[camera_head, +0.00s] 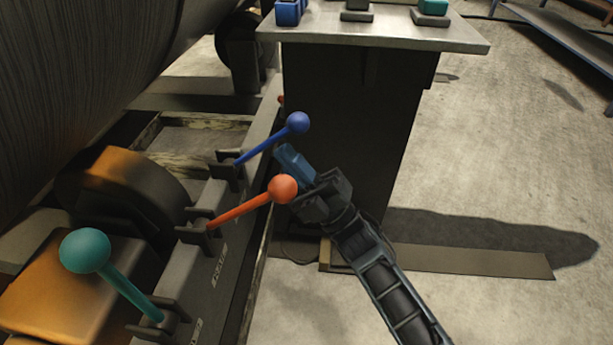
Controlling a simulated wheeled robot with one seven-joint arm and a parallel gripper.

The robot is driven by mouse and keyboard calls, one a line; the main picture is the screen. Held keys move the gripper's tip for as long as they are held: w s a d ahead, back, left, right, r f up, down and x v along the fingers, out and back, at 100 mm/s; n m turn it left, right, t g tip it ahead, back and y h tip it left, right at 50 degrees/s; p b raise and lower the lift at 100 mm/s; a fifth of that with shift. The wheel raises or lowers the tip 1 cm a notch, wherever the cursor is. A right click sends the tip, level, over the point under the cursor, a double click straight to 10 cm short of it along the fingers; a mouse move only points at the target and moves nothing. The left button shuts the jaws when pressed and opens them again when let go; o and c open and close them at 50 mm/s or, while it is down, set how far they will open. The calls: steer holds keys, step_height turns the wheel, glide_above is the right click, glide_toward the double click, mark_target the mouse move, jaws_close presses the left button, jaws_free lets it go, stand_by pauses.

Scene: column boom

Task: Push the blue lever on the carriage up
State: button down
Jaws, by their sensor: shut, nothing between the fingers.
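The blue lever (263,143) sits on the carriage rail, with a round blue ball (298,123) at its tip. It slants up and to the right from a dark bracket (228,168). My gripper (285,157) is shut and empty, with its blue-grey fingers just below the blue ball in the picture. Whether the fingers touch the lever I cannot tell. The gripper's dark body is right beside the orange lever's ball in the picture. The carriage (207,262) runs along the left side.
An orange lever (245,206) and a teal lever (127,287) stand nearer on the same rail. A dark pedestal (345,130) with a pale top (400,38) stands behind my gripper. A large dark cylinder (75,75) fills the upper left. Open floor lies at right.

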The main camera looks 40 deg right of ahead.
steer(key=shift+w+a+r, duration=0.1)
steer(key=shift+w+r, duration=0.15)
steer(key=shift+r, duration=0.05)
steer(key=shift+r, duration=0.1)
steer(key=w+a+r+n+g+h+p, duration=0.2)
steer(key=w+a+r+g+p, duration=0.3)
steer(key=p, duration=2)
steer(key=r+n+g, duration=0.1)
steer(key=g, duration=0.2)
steer(key=shift+r+n+g, duration=0.3)
steer(key=shift+r+g, duration=0.05)
steer(key=shift+g, duration=0.05)
steer(key=shift+w+a+r, duration=0.15)
steer(key=shift+w+a, duration=0.05)
steer(key=shift+a, duration=0.05)
